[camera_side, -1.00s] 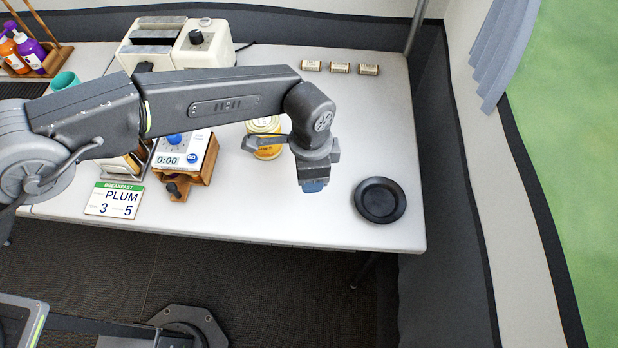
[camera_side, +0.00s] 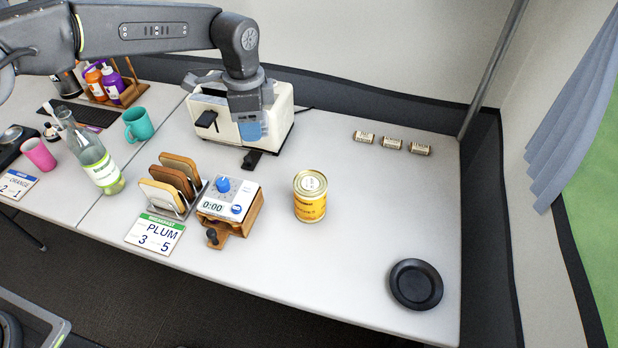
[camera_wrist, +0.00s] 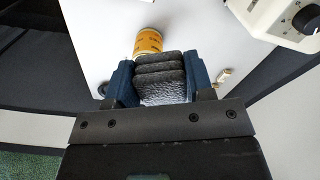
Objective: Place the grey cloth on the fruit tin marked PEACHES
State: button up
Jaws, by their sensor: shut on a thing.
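The grey cloth (camera_wrist: 160,76) is folded in thick dark ribs and is held between the blue fingers of my gripper (camera_side: 251,128). The wrist view shows my gripper (camera_wrist: 160,88) shut on it from both sides. In the side view I cannot make out the cloth. A yellow tin (camera_side: 310,205) with a pale lid stands upright on the white table, to the right of and below my gripper in the picture. The tin also shows beyond the cloth in the wrist view (camera_wrist: 148,40). Its label is too small to read. The tin's visible lid is bare.
A cream toaster (camera_side: 272,120) stands behind my gripper. A black plate (camera_side: 416,284) lies at the right front. Small labelled blocks (camera_side: 391,143) lie at the back.

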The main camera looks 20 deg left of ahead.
send_over(306, 182)
notch_tip(306, 182, down, 7)
jog(key=shift+s+r, duration=0.1)
jog(key=shift+f, duration=1.95)
jog(key=shift+f, duration=0.1)
jog(key=o, duration=0.9)
notch_tip(306, 182, up, 12)
jog(key=shift+r, duration=0.15)
